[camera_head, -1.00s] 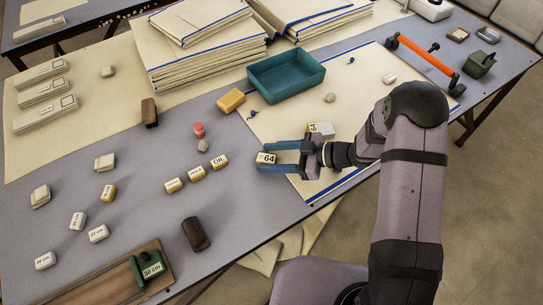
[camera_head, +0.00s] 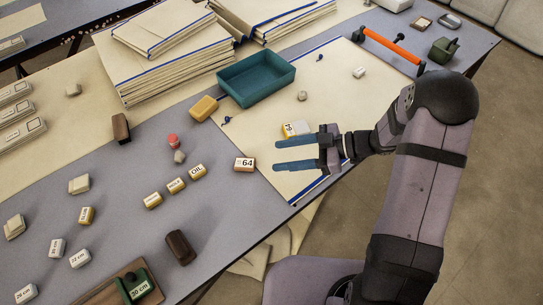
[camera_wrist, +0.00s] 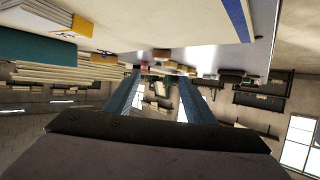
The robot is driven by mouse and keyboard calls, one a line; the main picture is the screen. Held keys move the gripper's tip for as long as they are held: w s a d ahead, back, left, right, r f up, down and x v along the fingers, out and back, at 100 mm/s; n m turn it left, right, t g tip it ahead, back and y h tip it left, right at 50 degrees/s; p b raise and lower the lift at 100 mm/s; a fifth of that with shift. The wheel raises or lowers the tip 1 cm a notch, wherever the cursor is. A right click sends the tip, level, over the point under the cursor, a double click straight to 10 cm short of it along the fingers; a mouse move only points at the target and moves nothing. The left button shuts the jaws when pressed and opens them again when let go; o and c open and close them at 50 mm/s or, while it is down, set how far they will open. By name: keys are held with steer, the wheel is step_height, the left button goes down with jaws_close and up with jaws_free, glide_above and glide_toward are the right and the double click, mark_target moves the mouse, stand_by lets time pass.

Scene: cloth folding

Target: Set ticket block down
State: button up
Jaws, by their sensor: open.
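The ticket block (camera_head: 244,164), marked 64, lies on the grey table at the left edge of the cream cloth (camera_head: 350,95). My gripper (camera_head: 295,154) is open and empty, to the right of the block and apart from it, over the cloth's near part. Its two blue fingers point left toward the block. In the wrist view the fingers (camera_wrist: 158,95) are spread with nothing held between them; I cannot make out the block there for certain.
A white block with a yellow end (camera_head: 296,129) sits close behind my fingers. A teal tray (camera_head: 256,80), a yellow block (camera_head: 204,108) and small labelled blocks, including OIL (camera_head: 197,172), stand nearby. Grey table surface (camera_head: 225,215) in front of the ticket block is clear.

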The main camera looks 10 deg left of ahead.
steer(key=shift+d+r, duration=0.25)
steer(key=shift+d, duration=0.3)
